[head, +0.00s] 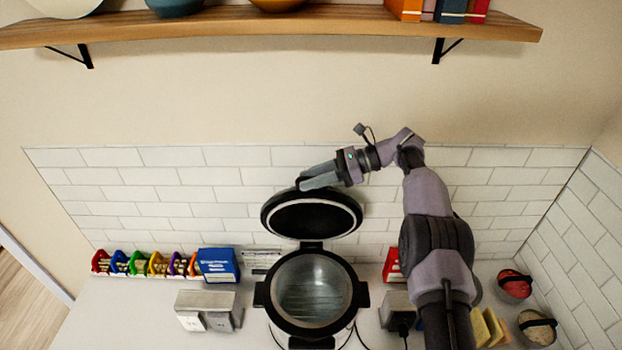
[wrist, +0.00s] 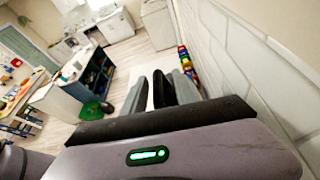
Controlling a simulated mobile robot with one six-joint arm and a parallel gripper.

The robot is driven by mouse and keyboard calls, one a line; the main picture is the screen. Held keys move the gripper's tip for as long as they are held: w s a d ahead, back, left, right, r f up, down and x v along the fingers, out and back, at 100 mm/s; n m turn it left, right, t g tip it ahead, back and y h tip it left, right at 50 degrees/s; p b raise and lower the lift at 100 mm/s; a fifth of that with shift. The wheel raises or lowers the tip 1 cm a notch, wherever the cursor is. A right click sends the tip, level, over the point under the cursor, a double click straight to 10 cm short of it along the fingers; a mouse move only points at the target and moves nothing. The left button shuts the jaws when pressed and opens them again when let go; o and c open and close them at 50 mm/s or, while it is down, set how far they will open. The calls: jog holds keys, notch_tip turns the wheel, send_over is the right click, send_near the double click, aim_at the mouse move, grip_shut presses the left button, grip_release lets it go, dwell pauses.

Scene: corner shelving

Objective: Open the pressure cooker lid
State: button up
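The pressure cooker (head: 311,292) stands on the counter in the head view, with its steel inner pot facing up and looking empty.
Colored packets (head: 140,263) and a blue box (head: 218,265) line the wall at left. A metal toaster-like box (head: 208,311) is left of the cooker. Sponges (head: 487,326) and round items (head: 515,283) lie at right. A wooden shelf (head: 280,22) hangs above.

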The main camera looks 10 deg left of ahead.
notch_tip(320, 180, up, 3)
jog(key=shift+r+b, duration=0.1)
jog(key=shift+b, duration=0.3)
jog(key=shift+s+f+b, duration=0.1)
jog(key=shift+f+b, duration=0.15)
jog(key=shift+b, duration=1)
jog(key=s+d+r+b, duration=0.1)
jog(key=s+d+b, duration=0.2)
jog(key=s+b, duration=0.2)
jog(key=s+d+r+b, duration=0.1)
jog(key=s+d+b, duration=0.2)
jog(key=s, duration=0.6)
jog(key=shift+s+d+r+b, duration=0.15)
jog(key=shift+d+b, duration=0.25)
jog(key=shift+b, duration=0.5)
